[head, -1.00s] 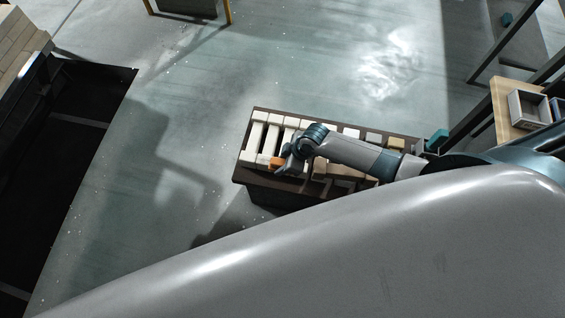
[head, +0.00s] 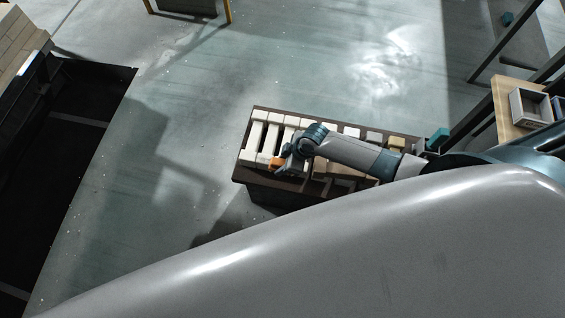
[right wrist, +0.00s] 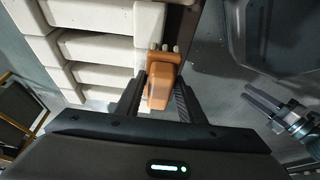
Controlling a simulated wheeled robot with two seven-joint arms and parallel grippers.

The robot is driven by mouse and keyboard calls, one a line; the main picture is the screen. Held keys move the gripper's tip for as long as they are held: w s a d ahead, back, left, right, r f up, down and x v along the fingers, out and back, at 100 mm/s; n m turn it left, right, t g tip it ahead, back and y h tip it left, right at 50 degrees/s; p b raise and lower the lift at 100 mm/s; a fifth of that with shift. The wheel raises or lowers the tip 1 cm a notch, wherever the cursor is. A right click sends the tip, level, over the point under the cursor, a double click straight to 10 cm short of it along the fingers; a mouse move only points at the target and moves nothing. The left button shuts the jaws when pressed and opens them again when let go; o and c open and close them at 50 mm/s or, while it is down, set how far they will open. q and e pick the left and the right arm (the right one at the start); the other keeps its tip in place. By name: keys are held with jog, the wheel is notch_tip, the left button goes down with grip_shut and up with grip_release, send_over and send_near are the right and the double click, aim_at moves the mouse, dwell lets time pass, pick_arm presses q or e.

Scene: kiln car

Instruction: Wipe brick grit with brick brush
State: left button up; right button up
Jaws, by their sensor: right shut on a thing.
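The brick brush (right wrist: 160,84), with an orange-brown body, is between the fingers of my right gripper (right wrist: 158,98) in the right wrist view. The gripper is shut on it, and the brush's far end is close to the pale bricks (right wrist: 95,47). In the head view my right gripper (head: 283,165) is over the left part of the dark kiln car (head: 240,178), with a bit of orange brush (head: 276,162) showing. I cannot make out grit on the bricks. Another gripper, seemingly my left (right wrist: 262,98), shows at the right wrist view's right edge; its opening is unclear.
Pale bricks stand in rows on the car with gaps between them. A teal block (head: 438,138) is near its right end. A wooden table (head: 508,105) with a grey tray (head: 529,106) is at the right. Open floor (head: 200,110) lies behind and left, beside a dark pit-like area (head: 75,150).

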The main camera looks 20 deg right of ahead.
aim_at(274, 160)
jog(key=shift+w+d, duration=0.1)
jog(key=shift+w, duration=0.05)
jog(key=shift+w+d+b, duration=0.45)
jog(key=shift+w+d, duration=0.25)
jog(key=shift+w, duration=0.35)
jog(key=shift+w+d+b, duration=0.45)
jog(key=shift+w+d, duration=0.25)
jog(key=shift+w, duration=0.3)
jog(key=shift+s, duration=0.1)
jog(key=shift+s+a+p, duration=0.8)
jog(key=shift+s+p, duration=0.15)
jog(key=shift+s, duration=0.15)
jog(key=shift+s+a+f+p, duration=0.1)
jog(key=shift+s+a+p, duration=0.25)
jog(key=shift+s, duration=0.2)
jog(key=shift+s+a+p, duration=0.25)
jog(key=shift+s+a, duration=0.1)
jog(key=shift+s, duration=0.2)
jog(key=shift+w+a, duration=0.6)
jog(key=shift+a, duration=0.2)
jog(key=shift+w+a, duration=0.55)
jog(key=shift+a, duration=0.2)
